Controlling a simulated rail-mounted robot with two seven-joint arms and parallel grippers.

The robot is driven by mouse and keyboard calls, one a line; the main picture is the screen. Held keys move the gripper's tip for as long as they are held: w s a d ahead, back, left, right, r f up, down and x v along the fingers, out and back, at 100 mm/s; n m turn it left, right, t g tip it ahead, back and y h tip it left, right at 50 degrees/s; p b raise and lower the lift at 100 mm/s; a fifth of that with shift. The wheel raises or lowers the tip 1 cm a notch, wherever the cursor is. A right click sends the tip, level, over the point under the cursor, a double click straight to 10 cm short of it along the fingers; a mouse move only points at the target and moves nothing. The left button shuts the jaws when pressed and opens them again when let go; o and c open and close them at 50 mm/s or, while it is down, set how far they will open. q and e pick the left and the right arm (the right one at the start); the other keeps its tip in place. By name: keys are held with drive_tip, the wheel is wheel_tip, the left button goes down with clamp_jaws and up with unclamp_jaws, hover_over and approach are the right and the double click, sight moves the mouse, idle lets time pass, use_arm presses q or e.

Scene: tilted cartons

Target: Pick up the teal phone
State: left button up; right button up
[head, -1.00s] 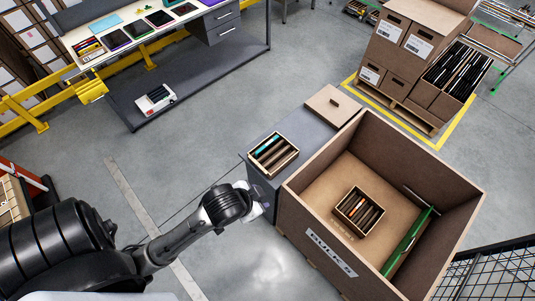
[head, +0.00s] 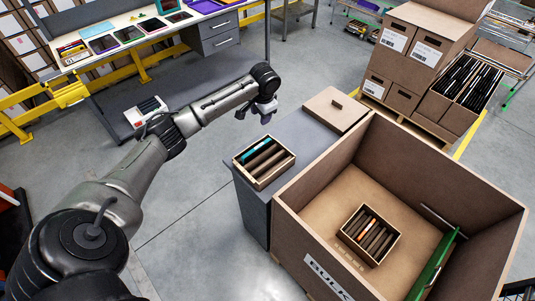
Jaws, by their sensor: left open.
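A teal phone (head: 251,147) stands in the far-left slot of a small wooden box (head: 263,186), with several dark phones beside it. The box sits on a grey cabinet (head: 308,131). My left gripper (head: 265,119) is open and empty. In the picture it is just above the box, apart from the phone. Its fingers are small and partly hidden by the wrist. My right gripper is not in view.
A large cardboard bulk bin (head: 335,157) stands right of the cabinet. It holds a second small box (head: 343,232) of phones and a green panel (head: 432,268). A brown lid (head: 335,108) lies on the cabinet. A workbench with tablets (head: 135,28) is at the back left.

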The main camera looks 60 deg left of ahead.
use_arm(q)
drive_tip(key=f+h, duration=0.1)
drive_tip(key=n+g+h+b, duration=0.1)
hover_over(257, 147)
drive_tip(key=f, duration=0.8)
drive_tip(key=shift+w+d, duration=0.15)
drive_tip(key=shift+w, duration=0.15)
drive_tip(key=shift+s+f+b, duration=0.25)
drive_tip(key=shift+f+b, duration=0.1)
drive_tip(key=shift+f, duration=1.2)
drive_tip(key=shift+s+f+b, duration=0.2)
drive_tip(key=shift+f+b, duration=0.1)
drive_tip(key=shift+f, duration=1.25)
drive_tip(key=shift+r, duration=0.1)
clamp_jaws()
